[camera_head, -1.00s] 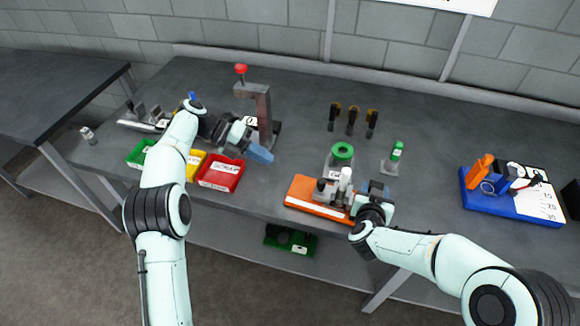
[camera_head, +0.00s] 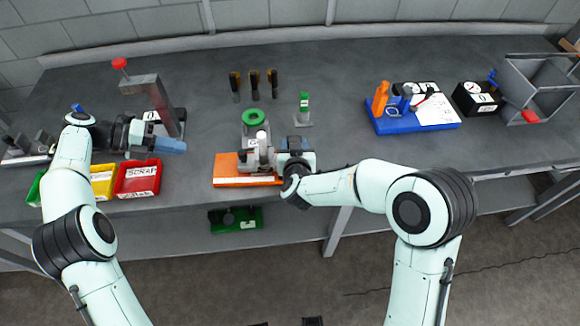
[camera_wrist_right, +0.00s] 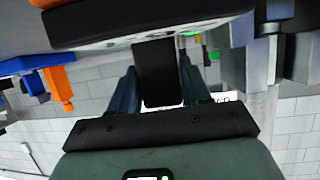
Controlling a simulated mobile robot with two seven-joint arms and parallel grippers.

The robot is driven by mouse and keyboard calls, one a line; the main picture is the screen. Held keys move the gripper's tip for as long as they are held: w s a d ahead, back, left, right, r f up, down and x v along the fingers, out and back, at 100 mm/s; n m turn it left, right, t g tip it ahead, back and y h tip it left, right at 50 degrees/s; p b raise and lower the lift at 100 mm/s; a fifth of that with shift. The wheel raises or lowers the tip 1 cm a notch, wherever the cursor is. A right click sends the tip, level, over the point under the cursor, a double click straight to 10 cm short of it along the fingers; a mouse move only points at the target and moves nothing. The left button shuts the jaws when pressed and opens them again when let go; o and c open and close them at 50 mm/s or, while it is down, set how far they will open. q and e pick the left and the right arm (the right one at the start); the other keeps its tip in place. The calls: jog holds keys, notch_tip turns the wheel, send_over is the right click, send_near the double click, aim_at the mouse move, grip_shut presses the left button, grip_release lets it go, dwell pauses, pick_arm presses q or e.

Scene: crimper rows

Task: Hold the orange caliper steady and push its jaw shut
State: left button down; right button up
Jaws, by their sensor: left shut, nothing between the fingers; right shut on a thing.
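The orange caliper (camera_head: 232,171), a flat orange body with a pale strip along its front and grey upright parts on top, lies near the front edge of the bench. My right gripper (camera_head: 296,146) is at its right end, shut on it. In the right wrist view, a dark block sits between the blue-grey fingers (camera_wrist_right: 157,85); exactly which part of the caliper this is, I cannot tell. My right gripper hides the caliper's right end in the head view. My left gripper (camera_head: 172,146) is shut and empty, above the bench behind the red bin, well left of the caliper.
A red bin (camera_head: 138,191) and a yellow bin (camera_head: 102,193) stand at the left. A red-knobbed grey post (camera_head: 160,95) rises behind my left gripper. A green-topped stand (camera_head: 253,118) is close behind the caliper. A blue tray (camera_head: 410,126) lies right. Bench between red bin and caliper is clear.

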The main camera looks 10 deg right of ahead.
jog(key=o, duration=1.2)
jog(key=shift+d, duration=0.1)
jog(key=shift+o, duration=0.2)
jog(key=v, duration=1.2)
